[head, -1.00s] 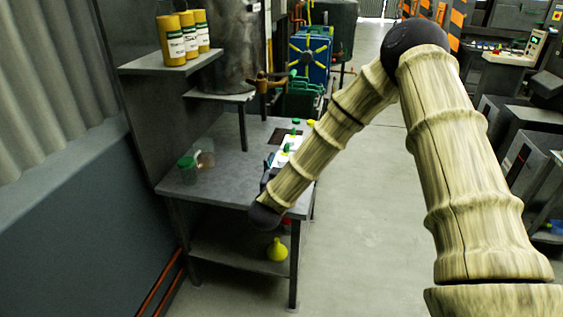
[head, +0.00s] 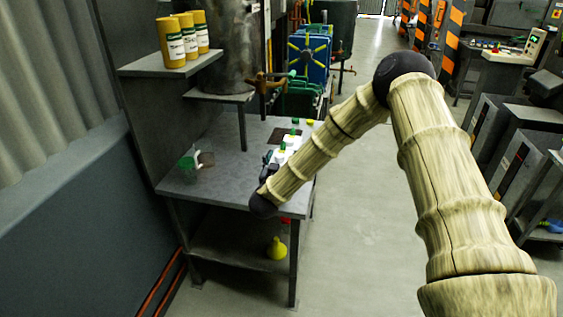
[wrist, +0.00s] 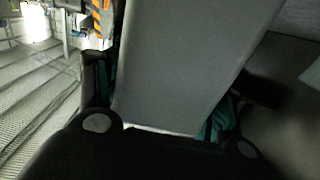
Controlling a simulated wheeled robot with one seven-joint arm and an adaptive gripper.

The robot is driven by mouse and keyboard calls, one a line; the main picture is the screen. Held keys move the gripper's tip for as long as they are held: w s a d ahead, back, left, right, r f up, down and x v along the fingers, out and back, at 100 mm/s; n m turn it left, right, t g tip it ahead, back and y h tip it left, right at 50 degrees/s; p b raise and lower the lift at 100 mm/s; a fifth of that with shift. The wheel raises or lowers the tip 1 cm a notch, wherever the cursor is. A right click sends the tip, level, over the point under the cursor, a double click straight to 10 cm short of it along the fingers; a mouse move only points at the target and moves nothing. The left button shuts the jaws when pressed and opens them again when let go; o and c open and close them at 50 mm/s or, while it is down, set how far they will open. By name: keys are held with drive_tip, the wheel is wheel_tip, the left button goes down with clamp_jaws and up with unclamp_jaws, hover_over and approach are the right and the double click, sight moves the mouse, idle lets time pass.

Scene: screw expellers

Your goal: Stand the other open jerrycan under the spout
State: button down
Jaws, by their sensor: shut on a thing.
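My gripper (head: 269,168) is at the near right part of the bench top, partly hidden by my arm. It is shut on a pale jerrycan (head: 280,155), whose flat grey side (wrist: 185,65) fills the space between the fingers in the wrist view. Its mouth cannot be made out. Another pale container with a green top (head: 295,131) stands just behind, near a dark square plate (head: 279,136) in the bench. The brass spout (head: 265,82) sticks out from the grey drum (head: 225,45), above and behind my gripper.
The grey bench (head: 225,188) is bare at its front middle. A green item (head: 187,162) lies or stands at its left beside a brownish see-through piece. A yellow funnel-like thing (head: 277,249) is on the lower shelf. Yellow cans (head: 170,42) stand on the upper shelf.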

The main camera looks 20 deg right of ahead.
drive_tip(key=shift+f, duration=0.25)
drive_tip(key=shift+c, duration=0.9)
unclamp_jaws()
drive_tip(key=shift+f, duration=0.15)
drive_tip(key=b+v, duration=0.1)
drive_tip(key=v, duration=1.1)
